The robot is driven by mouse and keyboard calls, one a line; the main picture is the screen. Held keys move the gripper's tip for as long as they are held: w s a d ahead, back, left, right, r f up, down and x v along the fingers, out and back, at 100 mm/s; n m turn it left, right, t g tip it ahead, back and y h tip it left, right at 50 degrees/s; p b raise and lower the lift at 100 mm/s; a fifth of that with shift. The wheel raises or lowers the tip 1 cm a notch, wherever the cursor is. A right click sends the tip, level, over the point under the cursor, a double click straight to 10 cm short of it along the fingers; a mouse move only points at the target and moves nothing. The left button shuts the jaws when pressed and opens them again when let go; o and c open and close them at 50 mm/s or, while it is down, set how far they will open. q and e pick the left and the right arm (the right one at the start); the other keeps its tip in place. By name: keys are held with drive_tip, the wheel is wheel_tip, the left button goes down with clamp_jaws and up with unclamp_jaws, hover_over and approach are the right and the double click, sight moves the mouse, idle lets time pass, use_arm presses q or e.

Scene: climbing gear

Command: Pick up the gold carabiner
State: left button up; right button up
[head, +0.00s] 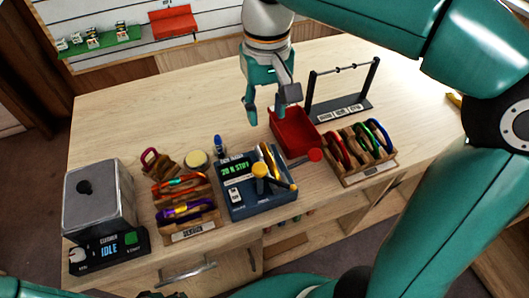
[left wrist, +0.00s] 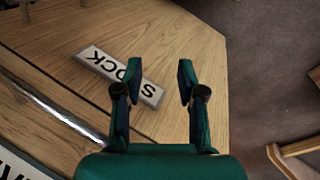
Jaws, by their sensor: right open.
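A gold, elongated piece that looks like the gold carabiner (head: 267,158) stands upright in the blue tester (head: 262,207), beside its display, in the head view. Its lower part is partly hidden by the tester's yellow knob. My right gripper (head: 266,114) is open, pointing down above the bench, behind the gold piece and apart from it. Nothing shows between its fingers. My left gripper (left wrist: 160,72) is open and empty in the left wrist view, over wood near a label reading STOCK (left wrist: 120,75).
A red tray (head: 297,134) lies right of the tester, near a rack of coloured carabiners (head: 372,171) and a black bar stand (head: 342,106). A wooden rack (head: 190,226) and a grey machine (head: 98,205) stand left. The bench's back left is clear.

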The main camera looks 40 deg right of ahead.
approach(269, 155)
wheel_tip(269, 155, down, 5)
drive_tip(key=shift+a+f, duration=0.15)
drive_tip(key=shift+f+p, duration=0.3)
drive_tip(key=shift+f, duration=2.3)
drive_tip(key=shift+c, duration=0.3)
clamp_jaws()
